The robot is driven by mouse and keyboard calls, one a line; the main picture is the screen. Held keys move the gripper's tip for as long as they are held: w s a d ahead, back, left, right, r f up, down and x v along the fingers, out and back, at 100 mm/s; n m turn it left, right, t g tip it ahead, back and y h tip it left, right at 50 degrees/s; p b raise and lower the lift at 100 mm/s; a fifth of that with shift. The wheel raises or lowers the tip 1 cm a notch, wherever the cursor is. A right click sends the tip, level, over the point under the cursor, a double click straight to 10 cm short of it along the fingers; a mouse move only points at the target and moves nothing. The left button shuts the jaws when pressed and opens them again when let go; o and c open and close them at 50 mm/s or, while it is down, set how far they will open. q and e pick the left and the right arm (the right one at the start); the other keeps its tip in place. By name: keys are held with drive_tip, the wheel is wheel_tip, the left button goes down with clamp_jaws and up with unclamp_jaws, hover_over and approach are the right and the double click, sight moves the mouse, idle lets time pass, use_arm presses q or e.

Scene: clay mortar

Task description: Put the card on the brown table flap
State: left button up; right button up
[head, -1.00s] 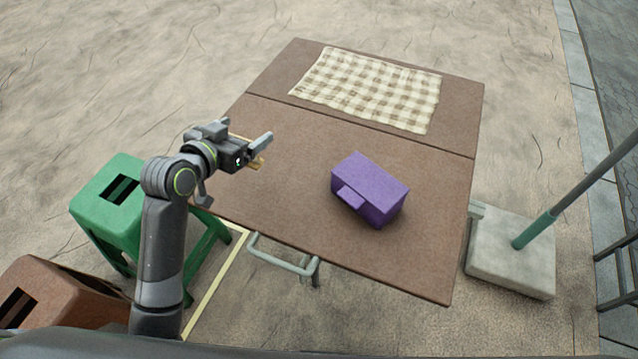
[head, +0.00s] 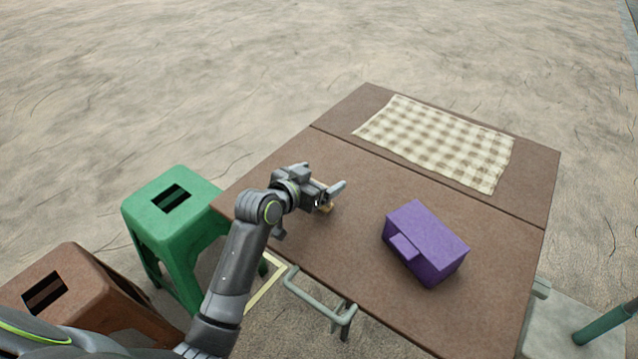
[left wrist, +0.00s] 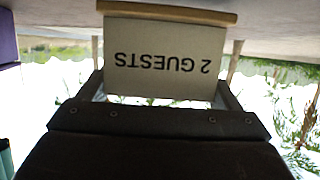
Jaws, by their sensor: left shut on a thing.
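My left gripper (head: 326,200) is over the left part of the brown table. It is shut on the card, a pale card (left wrist: 165,62) reading "2 GUESTS", upside down in the left wrist view, with a wooden strip (left wrist: 168,13) along one edge. In the head view the card is mostly hidden by the gripper; only a small tan bit (head: 327,209) shows. The brown table flap (head: 540,185) appears to be the far section beyond a seam, with a checkered cloth lying on it. My right gripper is not in view.
A purple box (head: 425,243) stands on the near table section, right of the gripper. The checkered cloth (head: 437,141) covers much of the far section. A green stool (head: 170,215) and a brown stool (head: 80,290) stand at the left. Bare tabletop surrounds the box.

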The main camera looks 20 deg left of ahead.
use_arm(q)
drive_tip(key=shift+f, duration=0.45)
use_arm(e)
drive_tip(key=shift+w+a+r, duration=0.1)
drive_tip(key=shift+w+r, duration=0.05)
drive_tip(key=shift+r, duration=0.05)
use_arm(q)
drive_tip(key=shift+f, duration=0.1)
drive_tip(key=o, duration=0.8)
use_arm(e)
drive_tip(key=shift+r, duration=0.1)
use_arm(q)
drive_tip(key=p+v, duration=0.1)
drive_tip(key=v, duration=1.1)
drive_tip(key=shift+p, duration=0.3)
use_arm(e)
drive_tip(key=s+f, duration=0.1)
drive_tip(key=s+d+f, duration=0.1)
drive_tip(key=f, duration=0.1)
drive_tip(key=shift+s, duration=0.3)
